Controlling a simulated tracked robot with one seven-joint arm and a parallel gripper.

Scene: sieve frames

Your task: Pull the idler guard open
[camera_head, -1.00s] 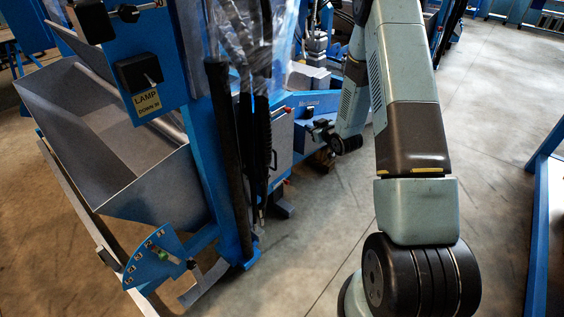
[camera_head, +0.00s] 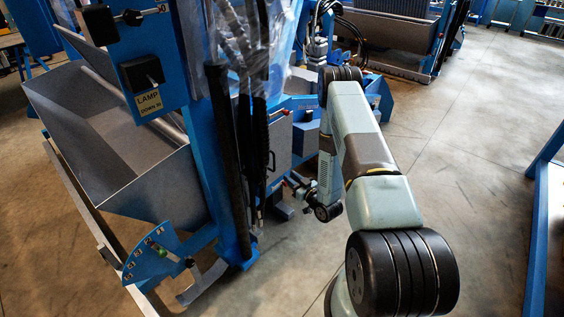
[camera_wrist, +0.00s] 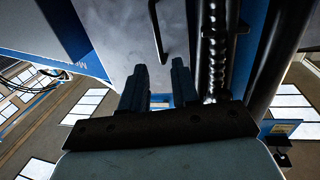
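The grey guard panel (camera_head: 281,142) is on the side of the blue machine in the head view, and appears closed. Its thin black bar handle (camera_head: 273,161) is on the panel's left side. In the wrist view the panel (camera_wrist: 122,35) fills the upper middle, with the handle (camera_wrist: 158,35) hanging down it. My gripper (camera_head: 290,184) is low in front of the panel in the head view. In the wrist view my gripper (camera_wrist: 159,66) has two dark fingers apart, with nothing between them. The handle's lower end shows just beyond the gap between the fingertips.
A black post (camera_head: 221,150) and ribbed hoses (camera_wrist: 213,50) run close beside the handle. A grey hopper (camera_head: 150,187) stands at left, with a blue dial plate (camera_head: 152,256) below. Open floor (camera_head: 455,150) lies to the right; a blue frame (camera_head: 540,240) borders it.

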